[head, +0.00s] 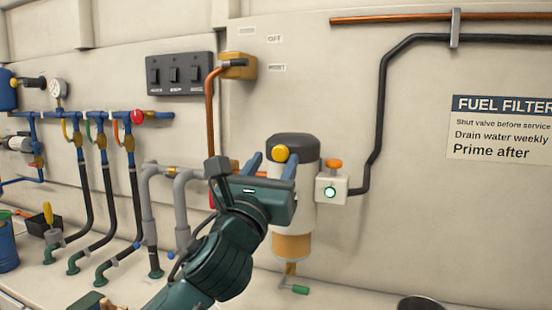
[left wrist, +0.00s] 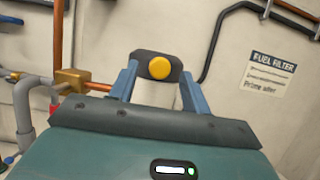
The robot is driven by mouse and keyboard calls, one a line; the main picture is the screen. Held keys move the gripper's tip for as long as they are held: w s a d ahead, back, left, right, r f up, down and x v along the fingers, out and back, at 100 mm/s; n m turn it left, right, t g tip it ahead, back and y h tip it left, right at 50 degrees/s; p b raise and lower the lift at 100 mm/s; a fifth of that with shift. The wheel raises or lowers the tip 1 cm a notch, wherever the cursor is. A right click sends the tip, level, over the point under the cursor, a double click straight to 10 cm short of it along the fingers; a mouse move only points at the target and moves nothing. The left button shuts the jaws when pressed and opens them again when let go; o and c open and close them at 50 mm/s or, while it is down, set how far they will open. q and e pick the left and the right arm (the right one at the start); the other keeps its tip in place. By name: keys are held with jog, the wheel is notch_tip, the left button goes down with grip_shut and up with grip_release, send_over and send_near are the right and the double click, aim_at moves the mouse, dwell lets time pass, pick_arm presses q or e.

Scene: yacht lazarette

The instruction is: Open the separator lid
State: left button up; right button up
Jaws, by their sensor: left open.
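The fuel separator (head: 298,215) is a pale upright canister on the wall with an amber bowl at its bottom. Its dark lid (head: 301,147) sits on top and looks closed. A yellow knob (head: 280,153) is on the front of the lid; the lid (left wrist: 143,59) and knob (left wrist: 159,68) also show in the left wrist view. My left gripper (head: 271,160) is open, its blue fingers in front of the lid, one on each side of the knob. In the left wrist view the fingers (left wrist: 160,80) flank the lid; I cannot tell whether they touch it. My right gripper is not in view.
A white box with a green light (head: 330,191) and orange knob stands right of the separator. A copper pipe (head: 211,130) and grey pipes (head: 150,215) stand at the left. A black hose (head: 380,120) runs up the wall at the right. Blue manifold valves (head: 95,115) are farther left.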

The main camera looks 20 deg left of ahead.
pick_arm(q)
jog(key=shift+x, duration=1)
jog(key=shift+f, duration=0.1)
grip_shut()
